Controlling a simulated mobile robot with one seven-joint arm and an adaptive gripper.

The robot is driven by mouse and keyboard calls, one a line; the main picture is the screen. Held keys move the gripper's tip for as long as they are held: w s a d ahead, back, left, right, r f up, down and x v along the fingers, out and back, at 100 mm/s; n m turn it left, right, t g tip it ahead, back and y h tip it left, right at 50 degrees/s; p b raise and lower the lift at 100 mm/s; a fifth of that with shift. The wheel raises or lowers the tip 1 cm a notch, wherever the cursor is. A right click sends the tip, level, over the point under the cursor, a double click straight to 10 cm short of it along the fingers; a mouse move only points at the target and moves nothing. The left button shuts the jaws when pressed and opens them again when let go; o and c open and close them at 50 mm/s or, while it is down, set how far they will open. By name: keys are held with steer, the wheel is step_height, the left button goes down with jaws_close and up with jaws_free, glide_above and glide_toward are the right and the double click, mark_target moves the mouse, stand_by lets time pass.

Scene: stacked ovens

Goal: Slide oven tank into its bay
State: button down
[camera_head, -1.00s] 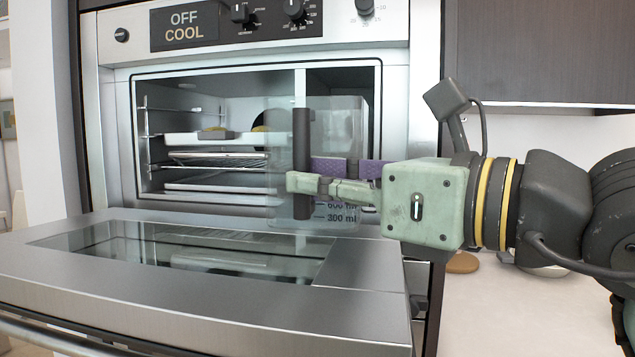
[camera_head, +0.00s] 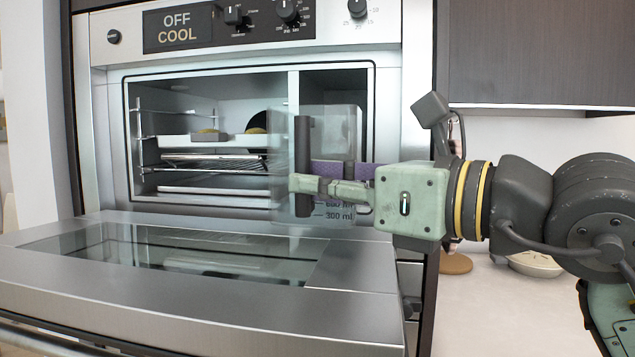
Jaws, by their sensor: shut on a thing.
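The oven tank (camera_head: 338,128) is a clear box with millilitre marks and a dark upright handle (camera_head: 303,140) on its front. My gripper (camera_head: 298,185) is shut on the handle, its green fingers crossing the lower part. The tank is upright in front of the right side of the oven opening. Its bay (camera_head: 338,80) is the narrow dark compartment to the right of a metal divider (camera_head: 293,88). The tank covers most of the bay, so I cannot tell how deep its rear reaches. A purple band shows behind my fingers.
The oven door (camera_head: 215,310) is folded down below the opening, with a glass window. The left cavity holds racks and a white tray (camera_head: 225,139) with food. A panel (camera_head: 178,27) reads OFF COOL. A counter (camera_head: 500,315) with a wooden item lies at right.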

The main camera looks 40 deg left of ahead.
steer(key=shift+w+a, duration=0.3)
steer(key=shift+w, duration=0.2)
steer(key=shift+w+a, duration=0.3)
steer(key=shift+w, duration=0.2)
steer(key=shift+w+a+p, duration=0.25)
steer(key=shift+w+a, duration=0.25)
steer(key=shift+w, duration=0.4)
steer(key=shift+w+a+p, duration=0.2)
steer(key=shift+w+a, duration=0.3)
steer(key=shift+w, duration=0.35)
steer(key=shift+w+a+p, duration=0.25)
steer(key=shift+w+a, duration=0.3)
steer(key=shift+w, duration=0.3)
steer(key=shift+w+a+p, duration=0.25)
steer(key=shift+w+a, duration=0.25)
steer(key=shift+w, duration=0.35)
